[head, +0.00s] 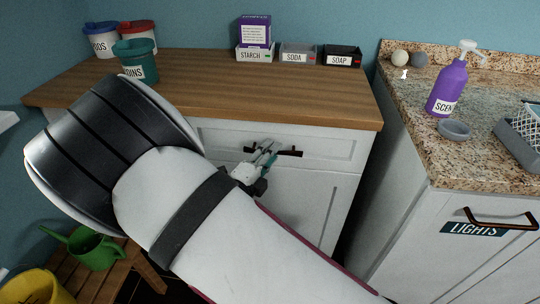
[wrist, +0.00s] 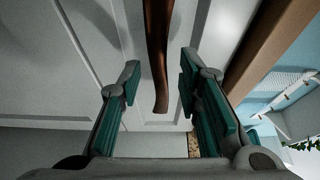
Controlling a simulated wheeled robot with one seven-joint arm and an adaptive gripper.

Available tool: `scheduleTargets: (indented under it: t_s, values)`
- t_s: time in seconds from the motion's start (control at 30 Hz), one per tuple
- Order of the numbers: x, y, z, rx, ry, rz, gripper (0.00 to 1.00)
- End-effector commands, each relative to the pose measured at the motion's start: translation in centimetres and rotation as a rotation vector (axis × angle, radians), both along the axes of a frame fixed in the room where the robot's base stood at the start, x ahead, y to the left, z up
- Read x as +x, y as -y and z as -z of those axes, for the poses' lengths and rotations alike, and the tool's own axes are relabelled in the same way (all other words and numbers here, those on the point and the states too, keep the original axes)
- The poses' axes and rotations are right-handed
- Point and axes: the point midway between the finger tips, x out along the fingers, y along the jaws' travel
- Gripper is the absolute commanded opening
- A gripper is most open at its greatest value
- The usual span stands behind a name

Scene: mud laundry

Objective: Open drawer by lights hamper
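A white drawer (head: 336,146) sits under the wooden counter, just left of the lights hamper (head: 475,250), and looks closed. Its dark bar handle (head: 291,153) is partly hidden by my gripper (head: 266,154). In the wrist view my gripper (wrist: 160,75) is open, with teal pads on both fingers. The brown handle (wrist: 158,45) reaches down between the fingers, with a visible gap on each side. I cannot tell how deep the handle lies between them. The hamper has its own bar handle and a LIGHTS label (head: 473,229).
The wooden counter (head: 220,90) holds canisters (head: 140,62) at left and starch, soda and soap boxes (head: 298,54) at the back. A purple bottle (head: 448,88) stands on the granite top (head: 400,90). A green watering can (head: 93,248) is low at left.

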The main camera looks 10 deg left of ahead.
Motion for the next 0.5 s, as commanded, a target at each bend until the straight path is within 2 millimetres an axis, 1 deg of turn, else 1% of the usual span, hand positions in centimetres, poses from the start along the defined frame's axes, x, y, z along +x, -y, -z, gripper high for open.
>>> scheduleTargets:
  t_s: [0.07, 0.1, 0.17, 0.2, 0.23, 0.5]
  values:
    - [-0.01, 0.0, 0.0, 0.0, 0.0, 0.0, 0.32]
    - [-0.01, 0.0, 0.0, 0.0, 0.0, 0.0, 0.29]
    - [-0.02, 0.0, 0.0, 0.0, 0.0, 0.0, 0.16]
    - [-0.02, 0.0, 0.0, 0.0, 0.0, 0.0, 0.07]
    - [-0.02, 0.0, 0.01, 0.0, 0.0, 0.0, 0.0]
    - [-0.1, 0.0, 0.02, 0.0, -0.001, 0.0, 0.0]
